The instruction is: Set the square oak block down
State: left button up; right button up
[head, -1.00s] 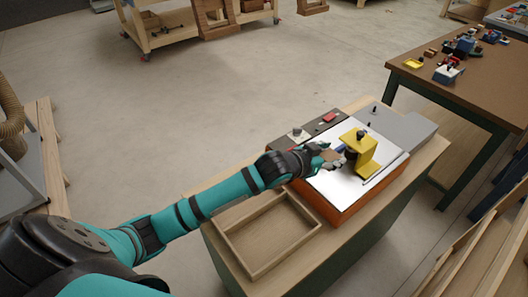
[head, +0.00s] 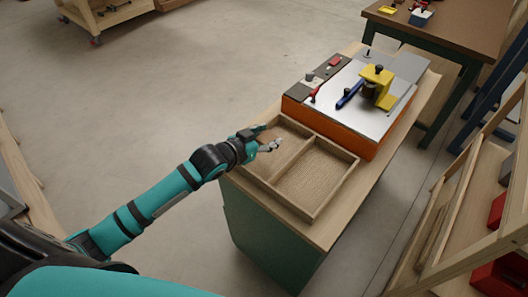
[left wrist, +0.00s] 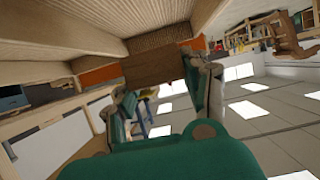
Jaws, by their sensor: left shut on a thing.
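The square oak block (left wrist: 155,67) is a brown wooden piece held between the fingers of my left gripper in the left wrist view. In the head view my left gripper (head: 268,138) is over the left compartment of a shallow wooden tray (head: 337,192). The block is hard to make out there against the wood. I cannot tell whether it touches the tray floor. The tray has two compartments split by a divider, and the right one looks empty. My right gripper is not in view.
Behind the tray, on the same bench (head: 402,124), stands an orange-sided machine (head: 330,129) with a white top. A yellow clamp (head: 383,91) and a blue-handled part (head: 350,95) are on it. A wooden shelf unit (head: 455,215) stands at the right.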

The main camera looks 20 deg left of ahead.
aim_at(266, 158)
pick_arm(q)
jog(key=shift+f, duration=1)
notch_tip(266, 158, down, 3)
jog(key=shift+f, duration=0.5)
jog(key=o, duration=1.1)
jog(key=shift+o, duration=0.2)
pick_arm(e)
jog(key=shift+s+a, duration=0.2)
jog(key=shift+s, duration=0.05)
